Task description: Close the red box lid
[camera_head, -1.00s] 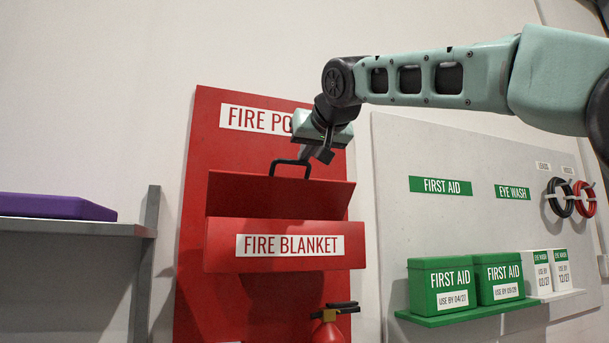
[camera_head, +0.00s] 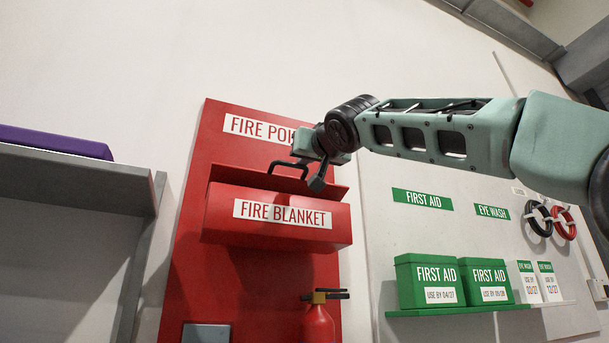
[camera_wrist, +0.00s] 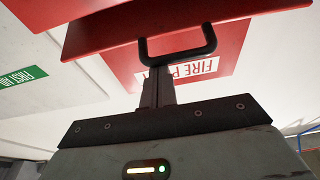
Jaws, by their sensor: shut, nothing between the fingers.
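The red fire blanket box (camera_head: 225,226) hangs on a red wall panel. Its red lid (camera_head: 235,175) shows as a narrow tilted strip above the box front, partly open. A black bar handle (camera_head: 287,166) stands on the lid and also shows in the wrist view (camera_wrist: 180,60). My gripper (camera_head: 317,184) is shut and empty, right beside the handle and in front of the lid's right part. In the wrist view its fingers (camera_wrist: 157,80) reach the handle's bar; I cannot tell whether they touch it. The box inside is hidden.
A red extinguisher (camera_head: 318,325) stands below the box. To the right, green first aid boxes (camera_head: 425,280) and white eye wash boxes sit on a green shelf (camera_head: 470,309). At the left, a grey shelf (camera_head: 75,180) holds a purple item (camera_head: 55,141).

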